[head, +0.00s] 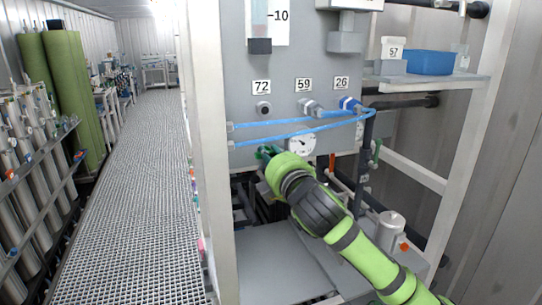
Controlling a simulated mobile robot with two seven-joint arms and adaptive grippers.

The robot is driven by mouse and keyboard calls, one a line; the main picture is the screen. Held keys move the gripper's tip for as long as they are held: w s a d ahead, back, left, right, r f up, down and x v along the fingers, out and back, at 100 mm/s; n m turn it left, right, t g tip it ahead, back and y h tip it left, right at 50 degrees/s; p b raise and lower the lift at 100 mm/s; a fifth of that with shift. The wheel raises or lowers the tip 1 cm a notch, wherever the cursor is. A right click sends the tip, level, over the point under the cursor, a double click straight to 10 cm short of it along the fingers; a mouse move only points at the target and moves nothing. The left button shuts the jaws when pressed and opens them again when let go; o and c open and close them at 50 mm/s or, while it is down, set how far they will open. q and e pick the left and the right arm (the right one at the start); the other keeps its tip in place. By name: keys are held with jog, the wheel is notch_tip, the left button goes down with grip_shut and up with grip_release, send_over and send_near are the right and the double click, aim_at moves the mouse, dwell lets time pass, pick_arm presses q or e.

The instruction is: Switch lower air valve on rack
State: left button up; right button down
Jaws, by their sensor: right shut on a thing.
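The rack panel (290,70) is grey and stands in a white frame in the middle of the head view. My right arm comes in from the lower right, and its gripper (264,153) is at the panel's lower edge, below the blue tubes. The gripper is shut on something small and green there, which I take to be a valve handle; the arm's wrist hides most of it. The jaws themselves are too small to make out. A round gauge (302,145) sits just right of the gripper. My left gripper is not in view.
Blue tubes (290,131) cross the panel under ports labelled 72, 59 and 26. A shelf with a blue bin (429,62) is at the right. White frame posts (207,130) stand close to the arm. A clear grated walkway (140,190) runs back at the left, beside steel cylinders (35,180).

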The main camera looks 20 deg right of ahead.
jog(key=c, duration=1.1)
grip_release()
jog(key=s, duration=1.2)
jog(key=shift+d, duration=0.25)
